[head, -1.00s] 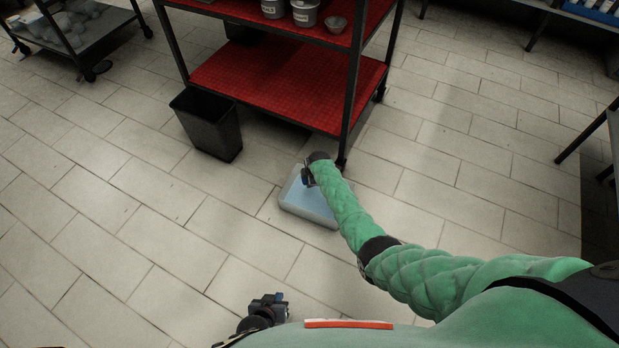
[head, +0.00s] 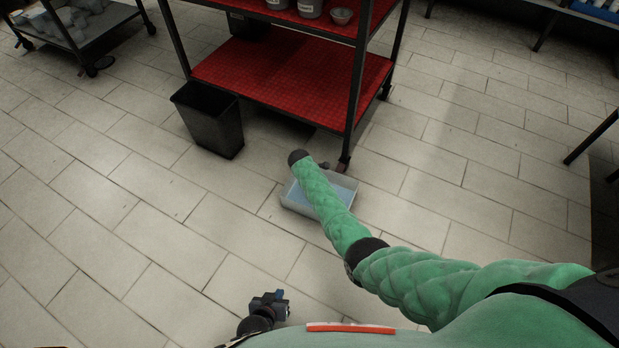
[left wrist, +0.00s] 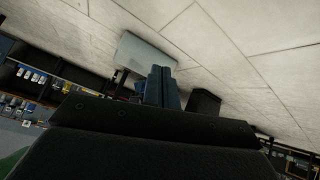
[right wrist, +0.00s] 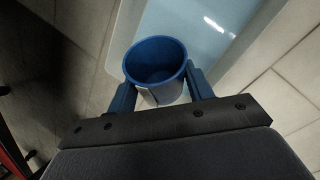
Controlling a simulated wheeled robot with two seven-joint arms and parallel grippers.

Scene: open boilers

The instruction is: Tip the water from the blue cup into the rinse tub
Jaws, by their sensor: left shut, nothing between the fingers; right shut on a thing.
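The rinse tub (head: 290,207) is a pale, translucent tray with bluish water, on the floor in front of the rack. My right arm crosses over it in the head view, where the right gripper is mostly hidden. In the right wrist view my right gripper (right wrist: 160,88) is shut on the blue cup (right wrist: 155,62). The cup's open mouth shows, with the tub (right wrist: 128,30) behind it; I cannot tell how much water is inside. My left gripper (head: 270,303) is shut and empty, low in the head view, away from the tub. Its closed fingers show in the left wrist view (left wrist: 162,88).
A black bin (head: 210,120) stands left of the tub. A rack with red shelves (head: 290,75) stands behind, one leg close to the tub. Metal containers (head: 311,8) are on its upper shelf. Floor is clear at left and front.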

